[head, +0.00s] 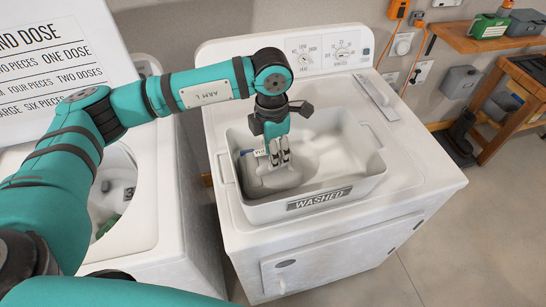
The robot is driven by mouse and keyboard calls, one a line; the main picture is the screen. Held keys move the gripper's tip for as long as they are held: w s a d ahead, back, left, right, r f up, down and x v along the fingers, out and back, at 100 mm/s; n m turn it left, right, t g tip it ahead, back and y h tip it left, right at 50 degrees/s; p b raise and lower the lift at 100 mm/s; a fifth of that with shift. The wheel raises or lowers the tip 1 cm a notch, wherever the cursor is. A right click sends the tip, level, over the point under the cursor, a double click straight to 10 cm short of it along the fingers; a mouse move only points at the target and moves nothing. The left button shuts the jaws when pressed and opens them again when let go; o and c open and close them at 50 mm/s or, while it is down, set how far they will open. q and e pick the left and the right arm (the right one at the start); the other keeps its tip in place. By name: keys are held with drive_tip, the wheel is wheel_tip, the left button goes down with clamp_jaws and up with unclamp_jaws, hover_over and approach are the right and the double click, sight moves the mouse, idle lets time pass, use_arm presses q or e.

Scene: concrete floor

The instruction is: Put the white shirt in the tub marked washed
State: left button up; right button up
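The white tub marked WASHED (318,199) stands on top of a white machine. A pale whitish-grey cloth (268,183), which looks like the white shirt, lies bunched in the tub's left part. A small pale tag or item with dark lettering shows beside it at the tub's left inner wall. My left gripper (280,163) points down inside the tub with its fingertips at the cloth. The fingers are close together, and I cannot tell whether they pinch the cloth. My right gripper is not in view.
An open washer (128,215) stands at the left, with something dark and green inside its drum. A dosing sign (50,60) rises behind it. A control panel (325,50) backs the machine under the tub.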

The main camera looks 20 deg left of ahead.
use_arm(q)
wheel_tip(320, 180, up, 10)
drive_tip(key=b, duration=0.3)
drive_tip(key=shift+a+r, duration=0.1)
